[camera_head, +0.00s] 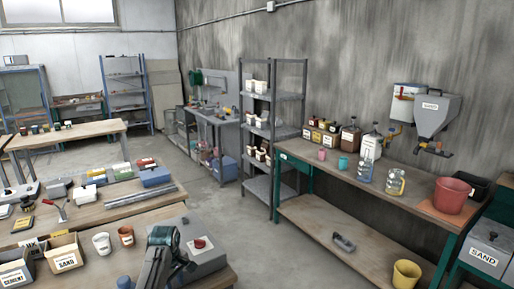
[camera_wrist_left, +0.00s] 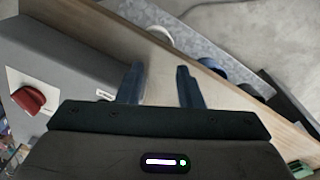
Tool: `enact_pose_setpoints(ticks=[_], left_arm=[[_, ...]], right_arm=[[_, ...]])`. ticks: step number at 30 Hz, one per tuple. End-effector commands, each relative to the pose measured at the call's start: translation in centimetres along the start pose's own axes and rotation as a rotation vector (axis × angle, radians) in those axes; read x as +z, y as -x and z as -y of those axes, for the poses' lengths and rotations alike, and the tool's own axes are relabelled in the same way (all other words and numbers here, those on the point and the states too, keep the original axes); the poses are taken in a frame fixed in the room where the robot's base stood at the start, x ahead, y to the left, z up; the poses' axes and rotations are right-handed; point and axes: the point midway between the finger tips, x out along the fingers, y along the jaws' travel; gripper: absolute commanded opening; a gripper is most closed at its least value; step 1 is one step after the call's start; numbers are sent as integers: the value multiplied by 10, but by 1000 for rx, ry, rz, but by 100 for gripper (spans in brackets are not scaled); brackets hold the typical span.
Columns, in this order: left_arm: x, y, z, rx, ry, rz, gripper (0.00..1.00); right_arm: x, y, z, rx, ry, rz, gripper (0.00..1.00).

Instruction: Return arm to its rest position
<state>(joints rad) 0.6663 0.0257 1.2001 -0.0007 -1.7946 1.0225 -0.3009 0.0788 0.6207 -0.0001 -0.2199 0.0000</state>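My left gripper (camera_wrist_left: 158,84) shows in the left wrist view with its two dark fingers spread apart and nothing between them. It is over the wooden table beside a grey box (camera_wrist_left: 75,65) with a red knob (camera_wrist_left: 30,98). In the head view part of my arm stands at the bottom centre, just left of the same grey box (camera_head: 208,262) with its red knob (camera_head: 200,243). The fingertips cannot be made out there. My right gripper is in neither view.
The front table holds a sand bin (camera_head: 65,254), a white cup (camera_head: 102,243) and an orange cup (camera_head: 126,235). A workbench (camera_head: 400,189) with jars and a red bucket (camera_head: 452,195) runs along the right wall. The concrete floor (camera_head: 240,225) between is clear.

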Motion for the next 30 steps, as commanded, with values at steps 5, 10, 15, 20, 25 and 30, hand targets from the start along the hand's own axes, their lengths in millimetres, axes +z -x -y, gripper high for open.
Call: enact_pose_setpoints(ticks=[5,10,15,20,25,30], left_arm=[[29,-46,66,18,-168,-36,33],[61,-70,133,35,-347,-79,33],[98,-76,202,47,-534,-125,33],[134,-65,264,55,-713,-167,33],[162,-45,310,61,-860,-203,33],[181,-27,338,65,-956,-224,33]], right_arm=[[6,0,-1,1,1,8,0],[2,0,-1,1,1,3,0],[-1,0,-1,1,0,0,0],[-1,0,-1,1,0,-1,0],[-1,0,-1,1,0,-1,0],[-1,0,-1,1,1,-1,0]])
